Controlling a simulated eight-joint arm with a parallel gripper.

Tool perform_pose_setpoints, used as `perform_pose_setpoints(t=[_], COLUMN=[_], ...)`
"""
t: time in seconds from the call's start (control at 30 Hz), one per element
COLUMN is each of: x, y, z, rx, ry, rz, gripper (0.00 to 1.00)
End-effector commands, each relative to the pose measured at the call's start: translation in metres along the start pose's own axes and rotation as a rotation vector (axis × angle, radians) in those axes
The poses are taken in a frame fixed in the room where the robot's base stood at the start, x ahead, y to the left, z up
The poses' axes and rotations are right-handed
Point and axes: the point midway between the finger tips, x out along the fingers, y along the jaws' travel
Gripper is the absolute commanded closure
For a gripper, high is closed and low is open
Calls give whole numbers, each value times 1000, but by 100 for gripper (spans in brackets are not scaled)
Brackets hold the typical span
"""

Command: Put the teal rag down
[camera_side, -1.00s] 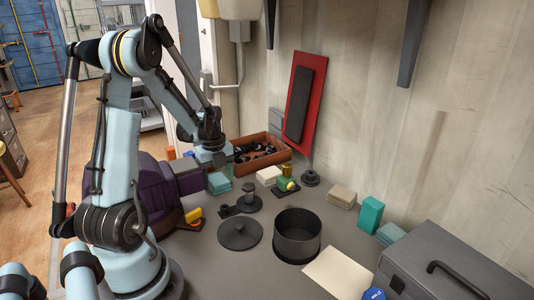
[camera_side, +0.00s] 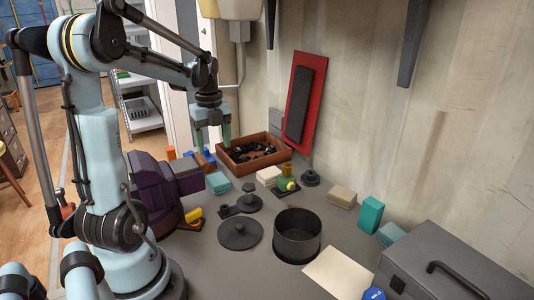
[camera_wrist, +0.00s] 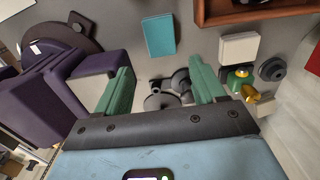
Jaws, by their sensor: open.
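The teal rag (camera_side: 218,183) lies folded flat on the grey bench, between the purple vise and the wooden crate. It also shows as a flat teal rectangle in the wrist view (camera_wrist: 158,36). My gripper (camera_side: 212,135) is raised above and behind the rag, clear of it. Its green fingers are apart with nothing between them, which the wrist view also shows (camera_wrist: 163,85).
A purple vise (camera_side: 160,188) stands left of the rag. A wooden crate (camera_side: 262,163) of black parts is behind right. A black pot (camera_side: 297,235), a round lid (camera_side: 240,233) and a grey toolbox (camera_side: 440,270) stand nearer. Bench around the lid is partly clear.

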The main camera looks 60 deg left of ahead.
Motion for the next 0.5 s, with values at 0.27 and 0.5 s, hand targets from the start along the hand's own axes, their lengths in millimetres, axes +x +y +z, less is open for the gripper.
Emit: perform_pose_setpoints(t=[0.27,0.5], x=[-13,-22], y=[-22,-37], z=[-53,-129], rx=[-254,-661], ry=[-52,-25], rz=[-94,-277], gripper=[31,31])
